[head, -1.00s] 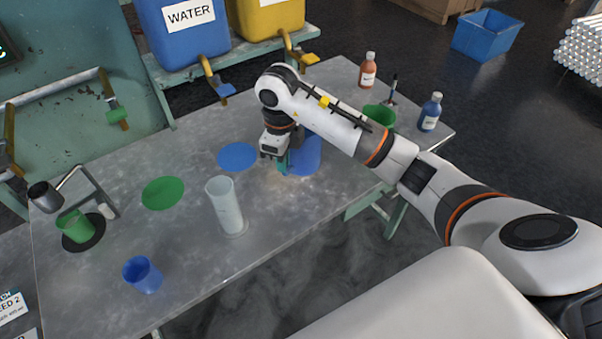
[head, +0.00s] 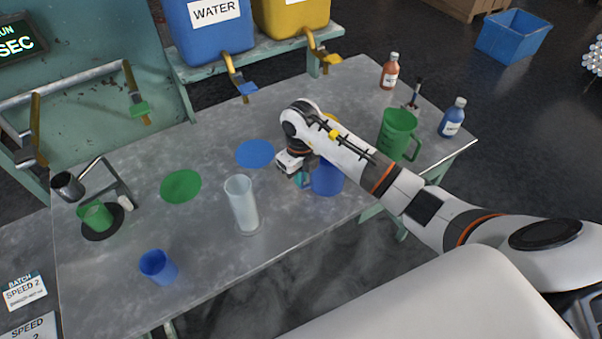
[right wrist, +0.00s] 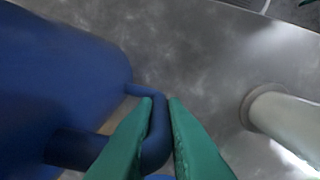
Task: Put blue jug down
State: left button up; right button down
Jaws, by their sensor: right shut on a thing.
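The blue jug (head: 328,179) is near the table's front edge, partly hidden behind my right arm. My right gripper (head: 299,178) is at its left side. In the right wrist view the green fingers (right wrist: 163,125) are shut on the handle of the blue jug (right wrist: 60,85). I cannot tell whether the jug's base touches the table. The flat blue disc (head: 255,153) lies bare on the table, behind and left of the jug. My left gripper is not in view.
A clear cylinder (head: 242,205) stands left of the jug; it also shows in the right wrist view (right wrist: 285,118). A green jug (head: 397,133) and bottles stand at the right. A green disc (head: 180,186) and a blue cup (head: 158,266) are at the left.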

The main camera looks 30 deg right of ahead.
jog(key=shift+f, duration=0.3)
jog(key=c, duration=1.5)
grip_release()
jog(key=shift+r, duration=0.1)
notch_tip(320, 180, up, 11)
jog(key=shift+r+b, duration=0.15)
jog(key=shift+b, duration=0.85)
jog(key=shift+r, duration=0.4)
